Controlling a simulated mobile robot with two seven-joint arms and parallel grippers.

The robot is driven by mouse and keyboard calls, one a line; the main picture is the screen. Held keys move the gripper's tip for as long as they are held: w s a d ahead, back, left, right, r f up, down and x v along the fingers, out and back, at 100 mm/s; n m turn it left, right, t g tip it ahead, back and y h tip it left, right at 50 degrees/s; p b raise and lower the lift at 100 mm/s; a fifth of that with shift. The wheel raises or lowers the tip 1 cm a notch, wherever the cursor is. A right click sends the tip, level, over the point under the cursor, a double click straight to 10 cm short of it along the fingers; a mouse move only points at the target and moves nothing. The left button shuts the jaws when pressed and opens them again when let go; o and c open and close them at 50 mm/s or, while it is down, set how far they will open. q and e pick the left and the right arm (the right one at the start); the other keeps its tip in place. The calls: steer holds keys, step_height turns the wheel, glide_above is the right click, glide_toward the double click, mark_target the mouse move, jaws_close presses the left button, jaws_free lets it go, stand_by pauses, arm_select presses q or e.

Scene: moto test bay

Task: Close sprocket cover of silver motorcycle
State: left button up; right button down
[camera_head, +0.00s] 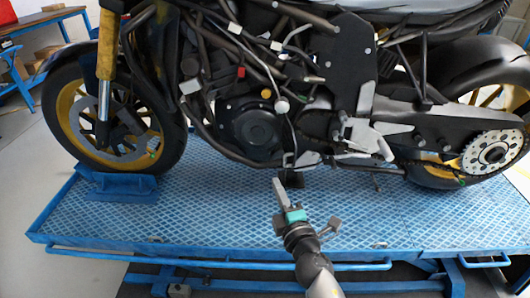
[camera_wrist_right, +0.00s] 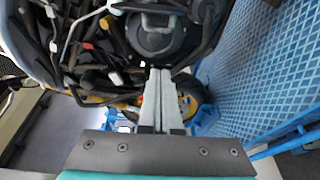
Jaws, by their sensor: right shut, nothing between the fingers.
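The motorcycle (camera_head: 250,75) stands upright with its side to me, dark with grey metal parts and gold wheels. A round black engine cover (camera_head: 258,132) is low in the middle, and it also shows in the right wrist view (camera_wrist_right: 155,32). A light grey metal piece (camera_head: 368,140) sits right of it, in front of the swingarm. I cannot tell for sure which part is the sprocket cover, or whether it is open. My right gripper (camera_head: 279,185) is shut and empty, below and in front of the engine; its fingers lie together in the right wrist view (camera_wrist_right: 160,75). My left gripper is not in view.
The bike stands on a blue lift platform (camera_head: 220,220) with a raised front rail. A blue wheel holder (camera_head: 120,187) is at the front wheel. The rear sprocket (camera_head: 493,152) is at the far right. A blue workbench (camera_head: 20,35) stands back left. The platform's front strip is mostly clear.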

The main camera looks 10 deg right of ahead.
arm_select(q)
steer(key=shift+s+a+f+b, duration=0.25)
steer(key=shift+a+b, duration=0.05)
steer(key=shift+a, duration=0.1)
arm_select(e)
steer(key=w+d, duration=0.2)
steer(key=w, duration=0.5)
steer(key=shift+w+d+r, duration=0.2)
steer(key=shift+d+r, duration=0.1)
steer(key=shift+d, duration=0.1)
steer(key=shift+d, duration=0.15)
